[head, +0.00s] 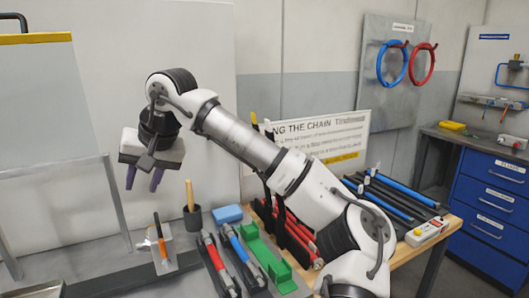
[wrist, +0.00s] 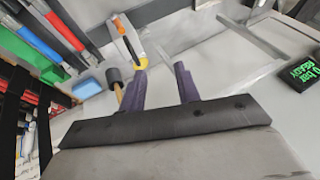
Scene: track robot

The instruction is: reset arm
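My gripper (head: 144,178) hangs in the air at the left of the head view, over the left part of the bench, with its fingers pointing down. Its two purple fingers stand apart, and nothing shows between them. In the wrist view my gripper (wrist: 160,85) also shows two separated fingers with an empty gap. My white arm reaches up from the lower right of the head view and bends down to the gripper. The gripper is apart from the bench and the tools.
A mallet (head: 191,212), a blue block (head: 228,214), red (head: 215,258) and blue (head: 242,252) handled tools and a green holder (head: 265,255) lie below right. An orange-handled tool (head: 160,245) stands nearby. A display (wrist: 300,68) reads "0 bar READY". Blue drawers (head: 490,195) stand right.

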